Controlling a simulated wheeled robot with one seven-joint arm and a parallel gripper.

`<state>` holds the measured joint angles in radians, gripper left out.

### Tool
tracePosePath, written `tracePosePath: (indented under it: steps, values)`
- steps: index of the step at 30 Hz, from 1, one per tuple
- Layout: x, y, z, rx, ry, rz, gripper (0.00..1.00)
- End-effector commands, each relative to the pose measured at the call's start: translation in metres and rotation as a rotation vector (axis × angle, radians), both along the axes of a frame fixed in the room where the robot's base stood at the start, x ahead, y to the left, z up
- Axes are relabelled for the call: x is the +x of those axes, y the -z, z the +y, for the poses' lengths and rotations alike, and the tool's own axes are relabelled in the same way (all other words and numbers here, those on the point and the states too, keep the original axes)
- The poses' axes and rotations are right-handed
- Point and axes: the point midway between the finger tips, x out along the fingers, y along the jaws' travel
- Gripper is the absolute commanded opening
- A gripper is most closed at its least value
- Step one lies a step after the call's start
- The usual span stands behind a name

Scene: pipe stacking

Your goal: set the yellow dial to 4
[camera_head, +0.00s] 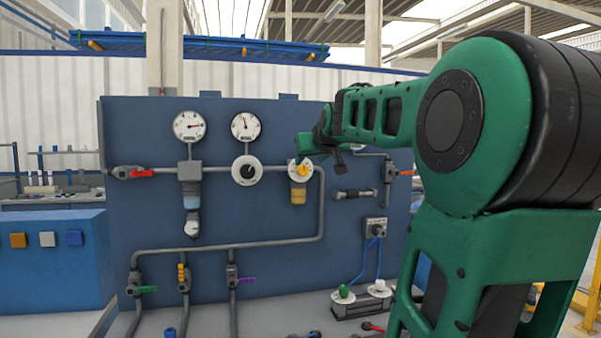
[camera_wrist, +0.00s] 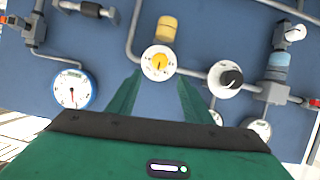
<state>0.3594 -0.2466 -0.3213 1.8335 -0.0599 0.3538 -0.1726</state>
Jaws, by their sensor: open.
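The yellow dial (camera_head: 303,170) is a yellow knob on a round white scale plate, mounted on the blue panel above a yellow cylinder. In the wrist view the yellow dial (camera_wrist: 159,63) shows just beyond my fingertips, roughly centred between them. The scale numbers are too small to read, so I cannot tell its setting. My gripper (camera_head: 308,150) is at the upper right of the dial in the head view and partly overlaps its plate. In the wrist view my gripper (camera_wrist: 159,80) has its two green fingers spread apart with nothing between them.
A black dial (camera_head: 247,171) on a white plate sits left of the yellow one. Two gauges (camera_head: 189,126) (camera_head: 245,126) are above. Grey pipe (camera_head: 321,205) runs close to the yellow dial's right. A blue-rimmed gauge (camera_wrist: 74,89) shows in the wrist view. Red valve handle (camera_head: 142,173) is farther left.

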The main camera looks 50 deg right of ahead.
Motion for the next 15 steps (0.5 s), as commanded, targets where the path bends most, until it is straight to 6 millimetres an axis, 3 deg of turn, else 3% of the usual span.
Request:
tracePosePath:
  steps: [15]
  values:
    - [0.06,0.033,-0.043,0.002,0.005,0.004,0.46]
